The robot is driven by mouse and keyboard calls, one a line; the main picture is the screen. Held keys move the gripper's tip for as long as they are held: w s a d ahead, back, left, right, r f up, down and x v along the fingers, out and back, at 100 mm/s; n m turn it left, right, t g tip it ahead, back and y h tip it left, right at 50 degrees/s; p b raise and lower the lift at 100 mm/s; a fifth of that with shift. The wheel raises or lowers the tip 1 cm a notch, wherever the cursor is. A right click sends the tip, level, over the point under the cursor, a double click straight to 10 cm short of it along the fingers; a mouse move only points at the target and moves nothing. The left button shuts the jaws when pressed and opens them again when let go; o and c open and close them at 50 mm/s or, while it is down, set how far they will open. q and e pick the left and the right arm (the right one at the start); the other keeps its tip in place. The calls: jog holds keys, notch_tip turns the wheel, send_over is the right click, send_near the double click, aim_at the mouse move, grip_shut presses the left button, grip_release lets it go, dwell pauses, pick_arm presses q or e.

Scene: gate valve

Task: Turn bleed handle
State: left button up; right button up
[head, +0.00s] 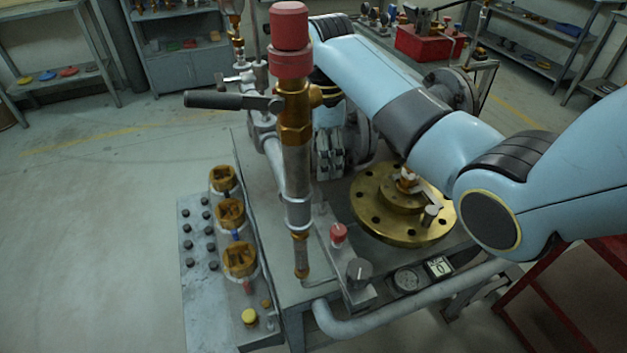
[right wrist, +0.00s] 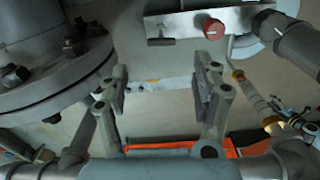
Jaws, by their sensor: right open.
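A lever with a black grip (head: 222,101) sticks out to the left from the brass valve body (head: 295,115) under a red cap. A smaller pale lever (head: 428,190) sits on top of the round brass flange (head: 372,222). No label shows which one is the bleed handle. My right gripper (head: 328,168) points down behind the upright pipe, which partly hides it. In the right wrist view its two fingers (right wrist: 163,92) are spread apart, with a pale strip beyond the gap and nothing held. My left gripper is not in view.
The upright pipe (head: 297,175) stands close in front of my right gripper. A grey flange (right wrist: 60,70) is at the left of the right wrist view, and a red button (right wrist: 213,28) sits on a plate. Several brass-topped knobs (head: 230,212) stand left. The floor at left is clear.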

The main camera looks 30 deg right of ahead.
send_over(323, 191)
notch_tip(323, 191, down, 5)
jog(key=shift+r, duration=0.1)
notch_tip(323, 191, down, 3)
jog(key=shift+f, duration=0.1)
notch_tip(323, 191, down, 2)
jog(key=shift+c, duration=1)
jog(key=c, duration=0.9)
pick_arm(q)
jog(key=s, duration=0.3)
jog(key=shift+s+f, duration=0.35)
pick_arm(e)
jog(key=shift+c, duration=0.5)
